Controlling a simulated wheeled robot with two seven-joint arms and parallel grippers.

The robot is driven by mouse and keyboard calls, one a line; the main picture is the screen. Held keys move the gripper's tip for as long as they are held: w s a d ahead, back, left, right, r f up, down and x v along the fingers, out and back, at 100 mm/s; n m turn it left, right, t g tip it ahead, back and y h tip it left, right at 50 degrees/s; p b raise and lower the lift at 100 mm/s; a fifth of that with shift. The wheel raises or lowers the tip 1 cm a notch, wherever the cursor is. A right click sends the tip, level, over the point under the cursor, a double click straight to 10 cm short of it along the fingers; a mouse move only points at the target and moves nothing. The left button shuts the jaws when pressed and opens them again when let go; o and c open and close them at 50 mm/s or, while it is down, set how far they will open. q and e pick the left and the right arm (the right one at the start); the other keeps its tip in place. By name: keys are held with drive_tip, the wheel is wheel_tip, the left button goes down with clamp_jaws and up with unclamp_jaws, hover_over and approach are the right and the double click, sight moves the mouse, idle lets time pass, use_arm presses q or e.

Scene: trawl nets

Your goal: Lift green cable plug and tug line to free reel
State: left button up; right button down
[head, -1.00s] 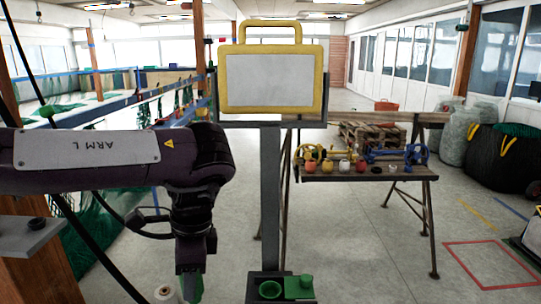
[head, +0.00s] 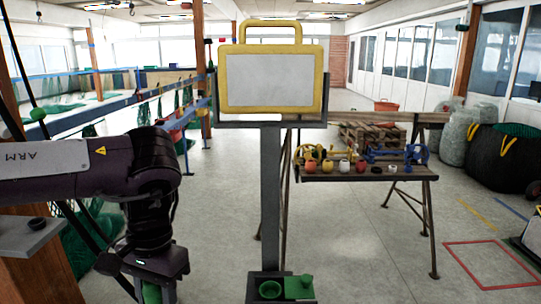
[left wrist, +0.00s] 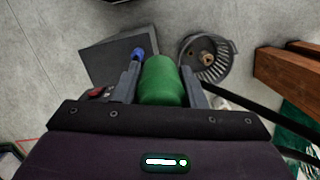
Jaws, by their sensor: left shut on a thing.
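My left gripper (head: 158,292) is low at the left in the head view, pointing down. It is shut on a green cylindrical plug (left wrist: 161,82), which shows between the fingers in the left wrist view; its lower end is cut off in the head view. Beyond it in the left wrist view is a round grey slotted reel or basket (left wrist: 207,60), with a black cable (left wrist: 240,98) running to the right. I cannot tell whether the cable joins the plug. A small green ball (head: 38,114) sits on a black line at the upper left. My right gripper is out of view.
A post with a yellow-framed board (head: 270,80) stands ahead; its low tray holds a green cup (head: 270,290) and a green block (head: 300,287). A wooden post (head: 40,280) and grey shelf (head: 30,240) are at left. A trestle bench (head: 365,172) stands right. The floor between is clear.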

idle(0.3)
use_arm(q)
drive_tip(key=shift+s+d+f+b, duration=0.3)
drive_tip(key=shift+d+f+b, duration=0.1)
drive_tip(key=shift+f+b, duration=0.15)
drive_tip(key=s+d+f+b, duration=0.6)
drive_tip(key=d+f+b, duration=0.2)
drive_tip(key=f, duration=0.1)
idle(0.9)
drive_tip(key=shift+s+d+f+b, duration=0.35)
drive_tip(key=shift+d+f+b, duration=0.2)
drive_tip(key=shift+b, duration=0.2)
